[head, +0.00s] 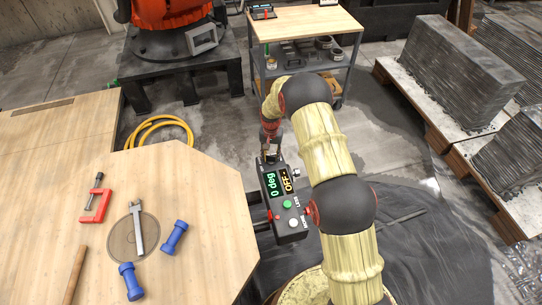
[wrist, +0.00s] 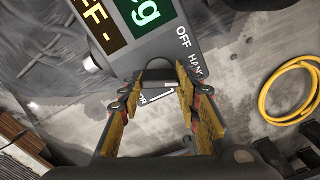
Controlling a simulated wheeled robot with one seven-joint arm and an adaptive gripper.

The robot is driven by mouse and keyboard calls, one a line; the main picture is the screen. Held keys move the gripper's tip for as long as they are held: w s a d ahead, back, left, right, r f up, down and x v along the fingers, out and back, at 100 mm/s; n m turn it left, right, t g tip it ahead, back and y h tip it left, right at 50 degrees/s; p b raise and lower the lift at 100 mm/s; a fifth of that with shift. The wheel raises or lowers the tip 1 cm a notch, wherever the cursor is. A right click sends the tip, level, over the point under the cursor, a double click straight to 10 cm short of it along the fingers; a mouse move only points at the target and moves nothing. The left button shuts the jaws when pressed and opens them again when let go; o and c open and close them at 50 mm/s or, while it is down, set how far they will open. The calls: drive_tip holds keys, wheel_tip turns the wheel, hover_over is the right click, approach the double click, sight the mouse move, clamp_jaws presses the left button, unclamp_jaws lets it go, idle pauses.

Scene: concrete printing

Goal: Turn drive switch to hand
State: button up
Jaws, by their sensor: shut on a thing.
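The dark control box (head: 287,225) stands at the right edge of the wooden table. Its green display reads "0 deg" and its amber display reads "OFF". Green and white buttons show on its face. In the wrist view the dark drive switch (wrist: 157,72) sits at the edge of the box (wrist: 215,22), beside the printed words OFF and HAND. My gripper (wrist: 157,88) has its yellow-padded fingers on either side of the switch, shut on it. In the head view my gripper (head: 270,151) is at the box's far end, and the switch is hidden there.
The wooden table (head: 200,190) holds a red clamp (head: 95,205), a wrench (head: 138,227), blue dumbbell-shaped pieces (head: 174,238) and a wooden handle. A yellow hose (head: 160,121) lies on the floor behind. A tool cart (head: 305,24) and an orange robot stand farther back; pallets with grey blocks are right.

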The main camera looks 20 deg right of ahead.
drive_tip(key=o, duration=1.2)
drive_tip(key=shift+c, duration=0.2)
wheel_tip(320, 180, up, 12)
idle(0.4)
